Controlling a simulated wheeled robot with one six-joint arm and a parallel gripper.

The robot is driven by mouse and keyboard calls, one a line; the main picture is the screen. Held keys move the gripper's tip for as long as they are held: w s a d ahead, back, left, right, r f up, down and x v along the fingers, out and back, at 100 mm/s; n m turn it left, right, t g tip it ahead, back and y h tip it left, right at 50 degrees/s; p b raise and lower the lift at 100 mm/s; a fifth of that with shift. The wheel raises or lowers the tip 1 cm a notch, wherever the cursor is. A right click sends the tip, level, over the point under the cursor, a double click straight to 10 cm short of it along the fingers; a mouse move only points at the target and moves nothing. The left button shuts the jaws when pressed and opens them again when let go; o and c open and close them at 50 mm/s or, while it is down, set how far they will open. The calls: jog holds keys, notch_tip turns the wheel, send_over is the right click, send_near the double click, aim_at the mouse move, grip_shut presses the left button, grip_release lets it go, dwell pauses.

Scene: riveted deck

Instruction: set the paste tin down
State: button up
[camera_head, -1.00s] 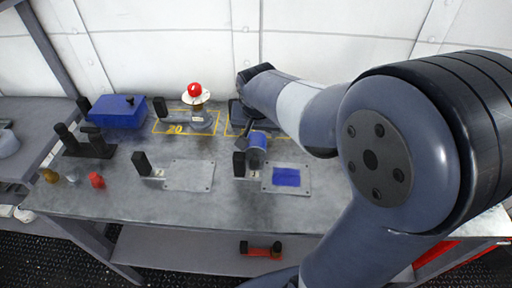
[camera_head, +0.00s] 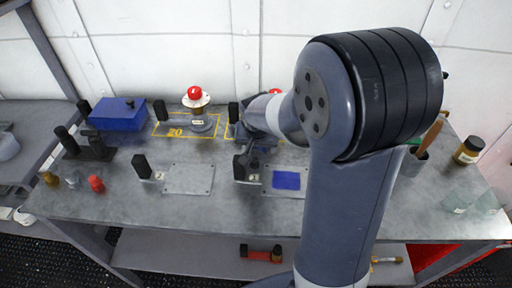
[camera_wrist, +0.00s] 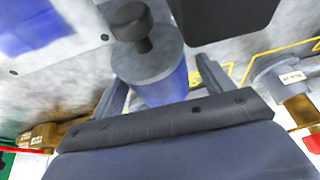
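The paste tin, which I take to be the blue cylinder with a grey top (camera_wrist: 160,82), is between the fingers of my gripper (camera_wrist: 162,75) in the wrist view. A dark knob (camera_wrist: 132,22) stands over its top. The fingers flank the tin closely and appear shut on it; a narrow gap seems to show on the right. In the head view my gripper (camera_head: 254,145) is low over the bench, behind the plate with a blue patch (camera_head: 287,180). My arm and gripper hide most of the tin there. Whether its base touches the bench cannot be seen.
A black post (camera_head: 239,168) stands close to my gripper. A red-topped fixture (camera_head: 200,115) is behind left, within yellow lines. A bare plate (camera_head: 188,178) lies left on the bench. A blue box (camera_head: 118,114) is at back left; a dark-lidded jar (camera_head: 468,150) is far right.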

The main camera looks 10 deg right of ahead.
jog(key=c, duration=1.2)
jog(key=shift+c, duration=0.3)
jog(key=shift+r, duration=0.15)
